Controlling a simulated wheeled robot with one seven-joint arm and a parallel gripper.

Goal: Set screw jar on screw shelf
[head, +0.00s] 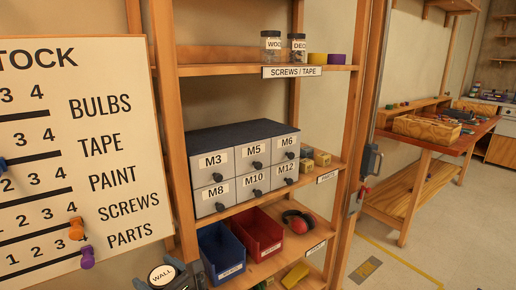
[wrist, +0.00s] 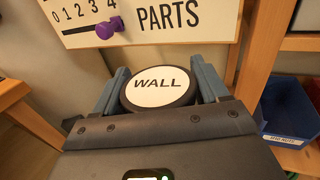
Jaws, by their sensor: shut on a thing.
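A screw jar (wrist: 160,88), seen from above with a round white lid reading WALL, sits between the two fingers of my gripper (wrist: 161,80). My gripper is shut on it. The jar's lid also shows at the bottom of the head view (head: 162,274), low and in front of the rack; its body is hidden. The screw shelf (head: 215,70) is the high board labelled SCREWS / TAPE. On it stand two jars, one marked WOO (head: 271,45) and one marked DEC (head: 297,46), with a yellow roll (head: 317,59) and a purple roll (head: 337,59) to their right.
A drawer cabinet (head: 245,165) fills much of the shelf below. Blue (head: 222,252) and red (head: 257,233) bins and red ear muffs (head: 300,221) sit lower. The stock board (head: 75,150) is at left, a workbench (head: 430,140) at right. The screw shelf's left part looks clear.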

